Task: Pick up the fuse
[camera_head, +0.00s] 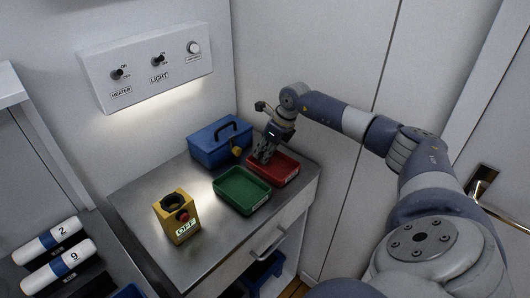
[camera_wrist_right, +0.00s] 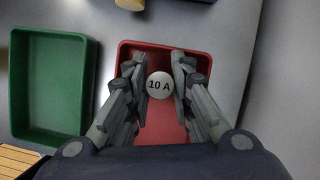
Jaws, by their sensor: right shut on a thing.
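The fuse (camera_wrist_right: 160,85) is white and round on its end, marked "10 A", and shows between my right fingers in the right wrist view. My right gripper (camera_wrist_right: 160,66) is shut on it, with a finger on each side. Below the fuse is the red tray (camera_wrist_right: 158,132). In the head view my right gripper (camera_head: 264,157) points down at the left part of the red tray (camera_head: 286,174); the fuse cannot be made out there. I cannot tell whether the fuse still touches the tray floor. My left gripper is not in view.
The green tray (camera_head: 243,190) sits left of the red one on the metal counter (camera_head: 215,240). A blue toolbox (camera_head: 218,148) with a padlock stands close behind the gripper. A switch panel (camera_head: 140,85) is on the wall.

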